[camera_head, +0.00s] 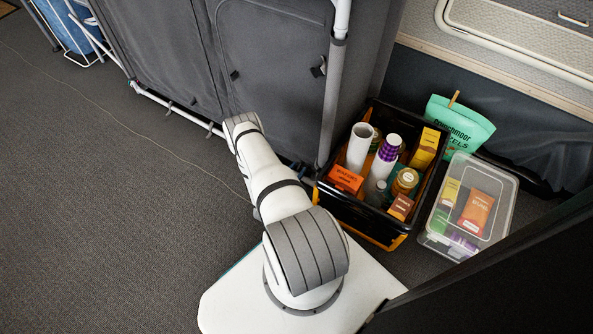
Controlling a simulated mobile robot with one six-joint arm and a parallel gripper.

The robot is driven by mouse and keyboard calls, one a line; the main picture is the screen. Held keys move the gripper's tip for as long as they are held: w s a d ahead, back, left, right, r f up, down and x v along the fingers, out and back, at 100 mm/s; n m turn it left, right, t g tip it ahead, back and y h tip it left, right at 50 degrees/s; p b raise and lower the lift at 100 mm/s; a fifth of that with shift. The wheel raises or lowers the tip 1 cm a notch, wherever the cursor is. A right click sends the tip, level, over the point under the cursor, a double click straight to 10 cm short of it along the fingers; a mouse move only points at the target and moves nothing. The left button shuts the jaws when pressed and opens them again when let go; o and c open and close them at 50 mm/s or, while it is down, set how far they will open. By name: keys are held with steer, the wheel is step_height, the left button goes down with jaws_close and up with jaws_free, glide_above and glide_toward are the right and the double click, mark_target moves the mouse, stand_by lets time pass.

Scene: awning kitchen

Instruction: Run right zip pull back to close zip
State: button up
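A grey fabric cupboard (275,105) stands at the top of the view on a white tube frame. Its right front panel has a curved seam or zip line around it. A dark tab that looks like the right zip pull (319,68) hangs near the right edge, beside the white upright pole. A smaller dark tab (234,75) shows at the panel's left edge. How far the zip is open cannot be told. My white arm reaches up toward the foot of this panel. My gripper is not visible; the arm's far end hides what lies beyond it.
A black crate (373,218) of jars, cartons and tubes stands right of the cupboard. A lidded clear box (508,208) and a green bag (459,124) are beside it. A thin pale cord (100,108) crosses the carpet. The floor at left is otherwise clear.

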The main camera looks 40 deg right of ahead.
steer(key=p+v, duration=0.2)
steer(key=v, duration=0.5)
steer(key=shift+a, duration=0.4)
stand_by(0.3)
